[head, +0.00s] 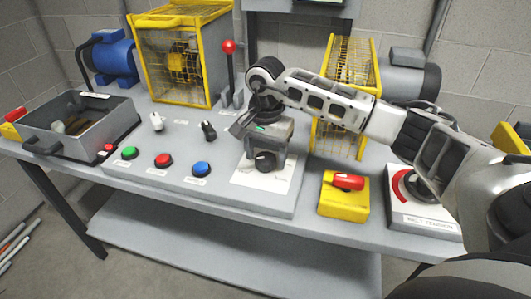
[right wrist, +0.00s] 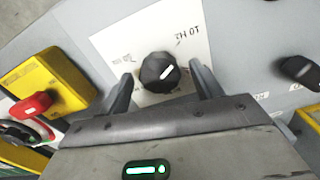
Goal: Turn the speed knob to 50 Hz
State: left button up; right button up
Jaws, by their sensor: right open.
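The speed knob (head: 265,162) is black and round, on a white plate (head: 282,184) on the grey panel. In the right wrist view the knob (right wrist: 157,72) has a white pointer mark slanting to the upper right. An upside-down "10 Hz" label (right wrist: 187,33) is printed on the plate (right wrist: 112,45) on that side; other print is too small to read. My right gripper (head: 261,153) is right over the knob. Its fingers (right wrist: 161,74) are open, one on each side of the knob; whether they touch it is unclear. My left gripper is not in view.
Green (head: 129,153), red (head: 163,160) and blue (head: 202,168) buttons and a black switch (head: 209,131) lie left of the knob. A yellow box with a red handle (head: 347,182) stands to its right. A red-tipped lever (head: 229,70) and yellow cages (head: 172,60) stand behind.

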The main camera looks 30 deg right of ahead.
jog(key=shift+c, duration=0.4)
jog(key=c, duration=0.9)
